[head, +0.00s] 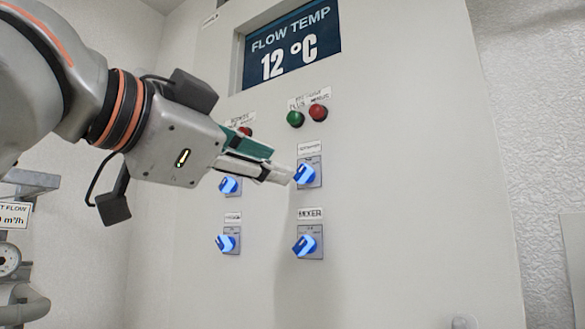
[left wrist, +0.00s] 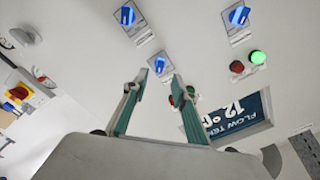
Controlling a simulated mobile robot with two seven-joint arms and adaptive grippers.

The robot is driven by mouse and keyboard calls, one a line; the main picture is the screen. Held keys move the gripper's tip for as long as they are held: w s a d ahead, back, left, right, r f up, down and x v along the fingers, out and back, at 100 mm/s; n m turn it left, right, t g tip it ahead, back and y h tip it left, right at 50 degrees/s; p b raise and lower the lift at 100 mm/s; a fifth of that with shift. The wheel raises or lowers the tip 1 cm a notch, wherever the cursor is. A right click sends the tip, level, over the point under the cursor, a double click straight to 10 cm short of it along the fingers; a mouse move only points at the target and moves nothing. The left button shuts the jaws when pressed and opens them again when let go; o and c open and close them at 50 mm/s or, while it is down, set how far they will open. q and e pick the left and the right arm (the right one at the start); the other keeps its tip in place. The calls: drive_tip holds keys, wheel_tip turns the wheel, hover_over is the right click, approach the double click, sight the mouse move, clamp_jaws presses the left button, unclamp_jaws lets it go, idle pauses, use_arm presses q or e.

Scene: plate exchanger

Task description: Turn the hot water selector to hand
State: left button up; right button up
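The selector nearest my left gripper is the upper right blue knob (head: 306,173) on the cabinet front. The small label above it is too blurred to read surely. Its handle is slanted, much like the other knobs. Contact is not visible. My right gripper is not in view.
Other blue knobs sit close by: upper left (head: 229,186), lower left (head: 227,243) and lower right (head: 305,245), labelled MIXER. Green (head: 295,118) and red (head: 318,112) buttons are above. A flow temperature display (head: 292,45) reads 12 °C.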

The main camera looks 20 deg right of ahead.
sight(298, 172)
use_arm(q)
drive_tip(key=p+x, duration=0.1)
drive_tip(key=x, duration=0.5)
drive_tip(key=shift+w+d, duration=0.15)
drive_tip(key=shift+d, duration=0.05)
clamp_jaws()
